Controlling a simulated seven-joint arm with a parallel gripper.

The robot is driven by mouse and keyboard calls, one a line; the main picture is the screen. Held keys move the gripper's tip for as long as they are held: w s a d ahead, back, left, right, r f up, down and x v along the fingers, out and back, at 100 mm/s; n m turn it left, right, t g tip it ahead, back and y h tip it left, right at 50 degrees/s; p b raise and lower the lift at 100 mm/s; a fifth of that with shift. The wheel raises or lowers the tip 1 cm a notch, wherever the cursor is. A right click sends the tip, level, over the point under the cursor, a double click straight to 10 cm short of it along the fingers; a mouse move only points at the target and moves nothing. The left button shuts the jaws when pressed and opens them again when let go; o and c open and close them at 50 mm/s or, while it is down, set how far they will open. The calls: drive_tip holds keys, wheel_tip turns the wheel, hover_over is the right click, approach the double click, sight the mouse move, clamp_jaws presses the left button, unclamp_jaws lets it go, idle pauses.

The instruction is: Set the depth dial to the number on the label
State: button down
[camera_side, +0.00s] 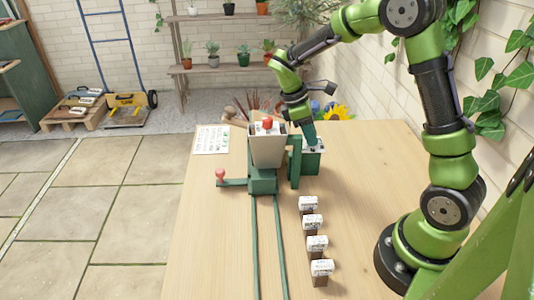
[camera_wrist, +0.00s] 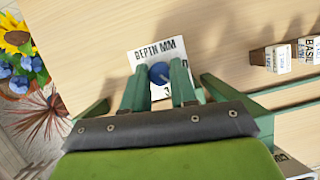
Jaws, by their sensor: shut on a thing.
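The depth dial is a round blue knob (camera_wrist: 159,73) on a white plate marked "DEPTH MM" (camera_wrist: 146,52) in the wrist view. A digit "3" shows at the plate's lower edge; the rest of the scale is hidden by my fingers. My gripper (camera_wrist: 158,80) is shut on the knob, with one green finger on each side. In the side view my gripper (camera_side: 309,139) reaches down to the green dial box (camera_side: 311,164), and the knob is hidden there. Small brown blocks with white labels (camera_side: 313,220) stand in a row; no number is readable on them.
A hopper (camera_side: 267,148) with a red knob stands left of the dial box, with a red-tipped lever (camera_side: 220,175) beside it. Green rails (camera_side: 254,235) run toward the front. A printed sheet (camera_side: 212,139) lies at the back left. Potted flowers (camera_wrist: 18,60) stand near the edge.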

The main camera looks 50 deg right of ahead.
drive_tip(key=m+y, duration=0.1)
drive_tip(key=m, duration=0.3)
drive_tip(key=shift+w+d+g, duration=0.1)
drive_tip(key=shift+w+g, duration=0.05)
drive_tip(key=shift+g, duration=0.15)
drive_tip(key=shift+m+y, duration=0.9)
drive_tip(key=shift+m, duration=0.8)
drive_tip(key=c, duration=0.9)
unclamp_jaws()
drive_tip(key=shift+r, duration=0.1)
drive_tip(key=v, duration=1.6)
drive_tip(key=shift+w+r, duration=0.3)
drive_tip(key=shift+w, duration=0.05)
drive_tip(key=shift+d, duration=0.1)
